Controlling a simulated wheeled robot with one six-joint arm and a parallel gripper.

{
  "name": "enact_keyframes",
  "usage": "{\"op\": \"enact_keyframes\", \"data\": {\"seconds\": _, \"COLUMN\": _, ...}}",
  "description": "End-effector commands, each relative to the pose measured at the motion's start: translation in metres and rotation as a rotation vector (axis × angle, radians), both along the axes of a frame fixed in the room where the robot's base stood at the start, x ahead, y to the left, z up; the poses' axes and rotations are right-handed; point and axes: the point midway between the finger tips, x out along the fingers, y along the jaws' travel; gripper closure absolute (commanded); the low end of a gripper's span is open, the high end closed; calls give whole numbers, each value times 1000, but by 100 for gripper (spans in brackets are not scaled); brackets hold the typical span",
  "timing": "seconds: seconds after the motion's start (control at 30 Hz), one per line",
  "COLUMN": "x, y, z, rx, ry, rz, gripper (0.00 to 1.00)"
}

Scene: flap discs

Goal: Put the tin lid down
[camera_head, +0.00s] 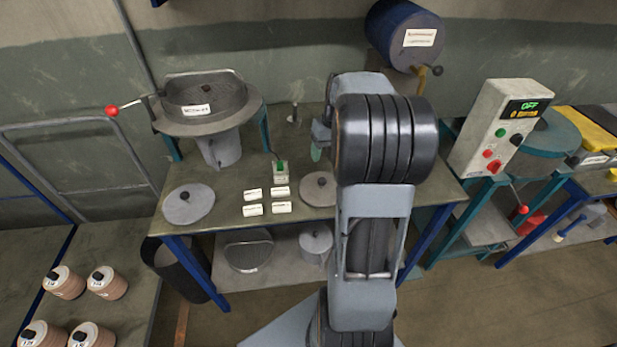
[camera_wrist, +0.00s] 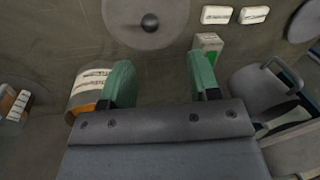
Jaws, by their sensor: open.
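Two round grey lids with dark knobs lie flat on the workbench (camera_head: 228,210); I cannot tell which is the tin lid. One lid (camera_head: 315,192) is near the bench middle, partly hidden by my arm; it shows at the top of the wrist view (camera_wrist: 128,18). The other lid (camera_head: 180,208) is at the left front, and part of it shows at the wrist view's top right (camera_wrist: 305,22). My gripper (camera_head: 316,150) is behind the nearer lid, mostly hidden by my arm. In the wrist view its green fingers (camera_wrist: 163,78) are apart with nothing between them.
Several white labelled blocks (camera_head: 253,194) lie between the lids, with a green-topped switch box (camera_head: 280,170) behind. A sieve-like machine (camera_head: 204,95) with a red-knobbed lever stands back left. A blue drum (camera_head: 392,30) is behind my arm. A control box (camera_head: 492,130) stands right.

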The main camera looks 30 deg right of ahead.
Motion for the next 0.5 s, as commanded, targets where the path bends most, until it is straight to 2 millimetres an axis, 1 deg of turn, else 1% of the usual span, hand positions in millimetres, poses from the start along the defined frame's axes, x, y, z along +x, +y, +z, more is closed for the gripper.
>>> {"op": "enact_keyframes", "data": {"seconds": 0.03, "x": -2, "y": 21, "z": 9, "rx": -21, "ry": -14, "rz": 23, "gripper": 44}}
{"op": "enact_keyframes", "data": {"seconds": 0.07, "x": -4, "y": 34, "z": 14, "rx": -35, "ry": -21, "rz": 34, "gripper": 44}}
{"op": "enact_keyframes", "data": {"seconds": 0.13, "x": -14, "y": 68, "z": 23, "rx": -74, "ry": -47, "rz": 63, "gripper": 44}}
{"op": "enact_keyframes", "data": {"seconds": 0.17, "x": -19, "y": 83, "z": 26, "rx": -90, "ry": -60, "rz": 77, "gripper": 44}}
{"op": "enact_keyframes", "data": {"seconds": 0.2, "x": -27, "y": 102, "z": 29, "rx": -110, "ry": -78, "rz": 94, "gripper": 44}}
{"op": "enact_keyframes", "data": {"seconds": 0.3, "x": -50, "y": 142, "z": 32, "rx": -151, "ry": -130, "rz": 131, "gripper": 44}}
{"op": "enact_keyframes", "data": {"seconds": 0.4, "x": -73, "y": 172, "z": 30, "rx": -177, "ry": -182, "rz": 166, "gripper": 44}}
{"op": "enact_keyframes", "data": {"seconds": 0.5, "x": -92, "y": 192, "z": 25, "rx": -192, "ry": -226, "rz": 191, "gripper": 44}}
